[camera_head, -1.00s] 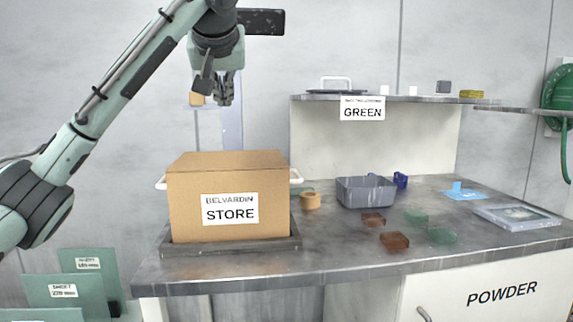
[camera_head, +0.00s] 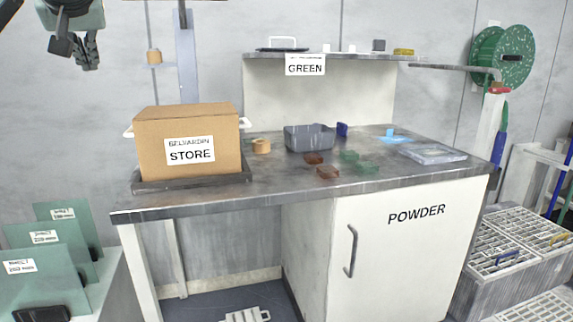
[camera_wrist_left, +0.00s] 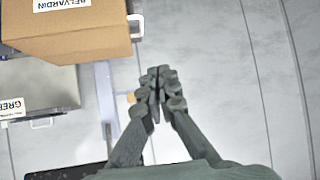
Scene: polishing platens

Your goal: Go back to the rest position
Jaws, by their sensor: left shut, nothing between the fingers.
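My left gripper (camera_head: 87,52) is at the upper left of the head view, above and to the left of the cardboard box. It is shut and empty. In the left wrist view its fingers (camera_wrist_left: 157,90) are together, with grey wall and floor beyond them. The cardboard box (camera_head: 150,178) labelled STORE stands on a dark tray on the bench. The box also shows at the top of the left wrist view (camera_wrist_left: 85,45), apart from the fingers. My right gripper is not in view.
The metal bench (camera_head: 300,197) holds a grey bin (camera_head: 310,139), a tape roll (camera_head: 262,146) and small red and green pieces. A shelf with a GREEN sign (camera_head: 305,65) is behind. Green plates (camera_head: 75,230) stand at lower left. White grates (camera_head: 500,245) are at right.

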